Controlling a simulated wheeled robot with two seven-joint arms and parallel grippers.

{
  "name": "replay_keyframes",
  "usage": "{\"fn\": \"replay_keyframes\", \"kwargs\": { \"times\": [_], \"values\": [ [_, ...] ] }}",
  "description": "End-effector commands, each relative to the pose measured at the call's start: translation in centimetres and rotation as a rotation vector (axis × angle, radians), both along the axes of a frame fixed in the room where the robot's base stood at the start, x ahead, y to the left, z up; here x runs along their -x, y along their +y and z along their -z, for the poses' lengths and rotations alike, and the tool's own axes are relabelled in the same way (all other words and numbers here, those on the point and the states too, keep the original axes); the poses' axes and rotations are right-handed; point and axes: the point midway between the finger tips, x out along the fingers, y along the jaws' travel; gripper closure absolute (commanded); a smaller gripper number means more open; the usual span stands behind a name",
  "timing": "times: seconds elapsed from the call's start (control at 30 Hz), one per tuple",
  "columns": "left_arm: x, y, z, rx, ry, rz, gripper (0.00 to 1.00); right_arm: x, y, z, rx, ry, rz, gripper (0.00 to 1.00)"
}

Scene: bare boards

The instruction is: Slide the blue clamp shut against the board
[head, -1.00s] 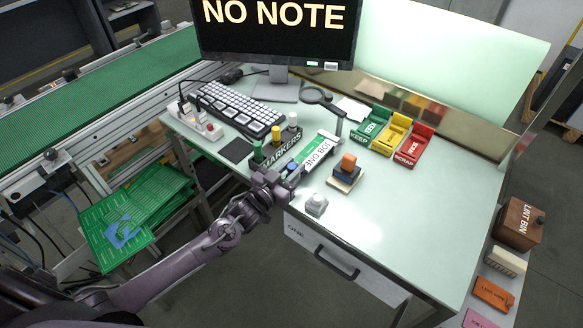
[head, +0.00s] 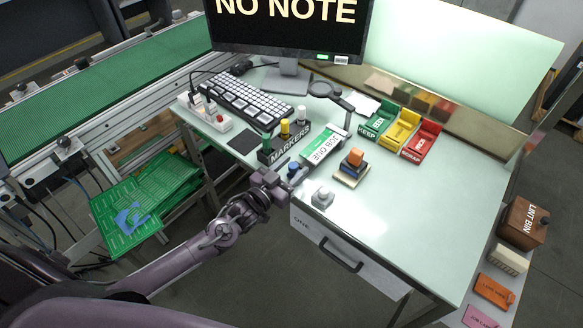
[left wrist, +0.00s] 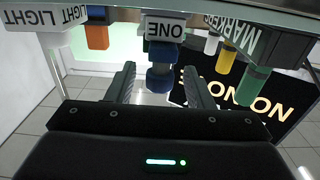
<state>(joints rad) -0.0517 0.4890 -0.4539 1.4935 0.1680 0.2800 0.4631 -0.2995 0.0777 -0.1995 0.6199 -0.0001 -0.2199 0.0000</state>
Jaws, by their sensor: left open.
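The board (head: 322,150), a green and white strip lettered JOB ONE, lies on the bench behind my left gripper; its ONE label (left wrist: 163,27) shows in the left wrist view. The blue clamp (head: 294,167) shows as a small blue knob at the near end of the board. In the left wrist view the blue clamp (left wrist: 160,78) stands between the spread fingers of my left gripper (left wrist: 161,88), with a gap on both sides. My left gripper (head: 284,180) is at the bench's front edge. Whether the clamp touches the board is unclear. My right gripper is out of view.
The marker rack (head: 290,143) stands close left of the board. KEEP, yellow and red SCRAP trays (head: 420,143) stand farther back. The right part of the bench (head: 430,210) is clear.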

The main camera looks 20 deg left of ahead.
Motion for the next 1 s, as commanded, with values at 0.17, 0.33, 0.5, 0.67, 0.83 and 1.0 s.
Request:
{"fn": "replay_keyframes", "kwargs": {
  "times": [0.17,0.33,0.5,0.67,0.83,1.0],
  "values": [
    [0.6,0.3,0.1,0.000,0.001,-0.001,0.53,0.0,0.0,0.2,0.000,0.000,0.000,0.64],
    [3.0,1.1,0.3,-0.001,0.003,0.000,0.53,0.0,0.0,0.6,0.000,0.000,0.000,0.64],
    [5.5,2.0,0.2,-0.001,0.002,0.001,0.53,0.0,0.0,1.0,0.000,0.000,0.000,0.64],
    [7.0,2.6,0.1,0.000,0.000,-0.001,0.53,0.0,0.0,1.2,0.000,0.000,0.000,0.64],
    [7.5,2.8,0.0,0.000,-0.001,-0.001,0.53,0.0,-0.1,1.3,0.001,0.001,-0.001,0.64],
    [7.4,2.8,0.0,0.000,-0.001,-0.001,0.53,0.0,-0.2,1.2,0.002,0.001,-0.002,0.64]
  ]
}}
